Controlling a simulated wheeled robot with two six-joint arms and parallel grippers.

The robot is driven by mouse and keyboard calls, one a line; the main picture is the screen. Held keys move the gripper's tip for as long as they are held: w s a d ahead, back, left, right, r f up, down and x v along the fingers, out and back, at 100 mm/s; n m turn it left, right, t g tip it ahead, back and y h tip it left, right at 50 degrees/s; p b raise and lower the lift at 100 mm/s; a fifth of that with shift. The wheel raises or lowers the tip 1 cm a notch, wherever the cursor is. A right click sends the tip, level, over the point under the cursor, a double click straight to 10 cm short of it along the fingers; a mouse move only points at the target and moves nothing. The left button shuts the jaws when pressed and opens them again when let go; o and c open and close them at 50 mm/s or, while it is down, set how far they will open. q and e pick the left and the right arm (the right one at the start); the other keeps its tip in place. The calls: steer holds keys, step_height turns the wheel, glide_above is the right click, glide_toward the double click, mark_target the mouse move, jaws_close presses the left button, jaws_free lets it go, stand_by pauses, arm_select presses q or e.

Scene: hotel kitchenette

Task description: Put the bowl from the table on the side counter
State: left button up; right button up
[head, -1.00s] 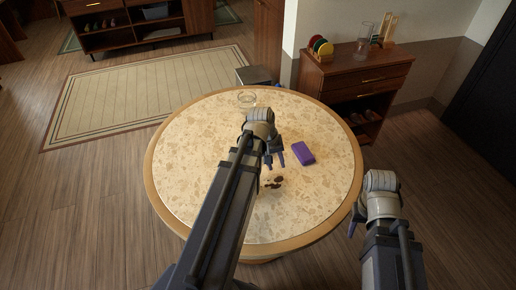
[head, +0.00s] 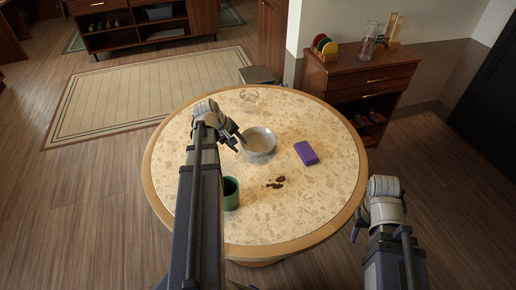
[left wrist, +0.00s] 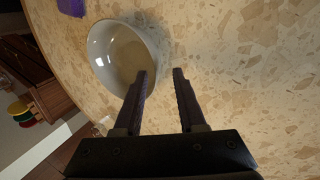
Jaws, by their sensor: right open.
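The bowl (head: 259,141), pale grey and empty, stands upright on the round table (head: 310,207) near its middle. My left gripper (head: 239,139) is at the bowl's left side. In the left wrist view, its fingers (left wrist: 162,72) are apart, one overlapping the bowl (left wrist: 125,60) and the other outside its rim. Contact cannot be told. The wooden side counter (head: 360,77) stands behind the table at the right. My right gripper (head: 355,226) is open, low beside the table's right edge, its fingers partly hidden.
A purple block (head: 306,153) lies right of the bowl, and a clear glass (head: 249,98) stands behind it. A green cup (head: 231,194) is near my left arm. The counter holds colored discs (head: 326,46) and a tall glass (head: 368,40).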

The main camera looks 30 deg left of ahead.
arm_select(q)
steer(key=shift+w+b+x, duration=0.15)
steer(key=shift+b+x, duration=0.95)
steer(key=shift+x, duration=0.35)
steer(key=shift+w+b+x, duration=0.15)
steer(key=shift+b+x, duration=0.95)
steer(key=shift+x, duration=0.4)
steer(key=shift+d+r, duration=0.1)
steer(key=shift+r, duration=0.15)
jaws_close()
